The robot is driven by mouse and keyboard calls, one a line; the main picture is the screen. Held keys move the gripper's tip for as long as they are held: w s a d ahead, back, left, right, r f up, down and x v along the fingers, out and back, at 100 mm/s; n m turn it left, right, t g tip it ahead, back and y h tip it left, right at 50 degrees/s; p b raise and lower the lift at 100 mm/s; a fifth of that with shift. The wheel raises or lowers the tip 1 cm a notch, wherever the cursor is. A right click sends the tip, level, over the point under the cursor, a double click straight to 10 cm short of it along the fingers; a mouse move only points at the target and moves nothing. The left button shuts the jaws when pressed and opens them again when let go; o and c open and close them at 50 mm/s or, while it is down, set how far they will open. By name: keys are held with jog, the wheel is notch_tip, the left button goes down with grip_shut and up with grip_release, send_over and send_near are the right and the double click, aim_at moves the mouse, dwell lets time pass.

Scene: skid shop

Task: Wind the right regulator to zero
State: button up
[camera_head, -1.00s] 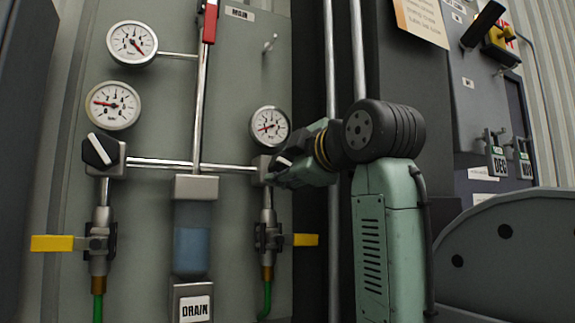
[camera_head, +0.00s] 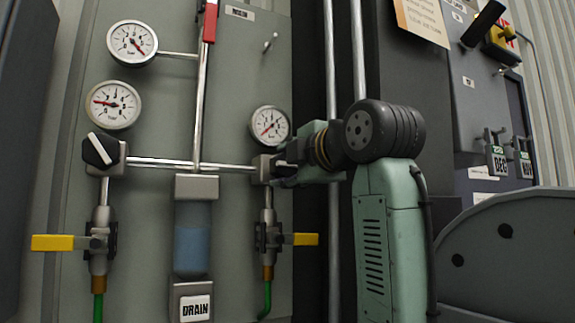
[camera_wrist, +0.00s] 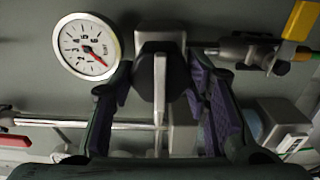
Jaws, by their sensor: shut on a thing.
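The right regulator (camera_head: 262,167) is a grey metal block on the panel, at the right end of the cross pipe. Its dark knob (camera_wrist: 146,82) has a pale pointer bar that stands roughly vertical in the wrist view. My gripper (camera_head: 284,170) comes in from the right and hides the knob in the head view. In the wrist view its purple-padded fingers (camera_wrist: 158,78) are shut on the knob, one on each side. The right gauge (camera_head: 270,122) is above the regulator, its red needle pointing down and left. It also shows in the wrist view (camera_wrist: 84,46).
The left regulator (camera_head: 103,152) has a black knob with a white bar. Two gauges (camera_head: 132,43) (camera_head: 113,105) are above it. Yellow-handled valves (camera_head: 305,239) (camera_head: 55,243) sit below. A DRAIN bowl (camera_head: 191,240) hangs between them. Vertical pipes (camera_head: 334,240) run close behind my wrist.

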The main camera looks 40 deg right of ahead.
jog(key=o, duration=1.2)
jog(key=shift+c, duration=0.2)
jog(key=v, duration=1.2)
jog(key=shift+s+f, duration=0.1)
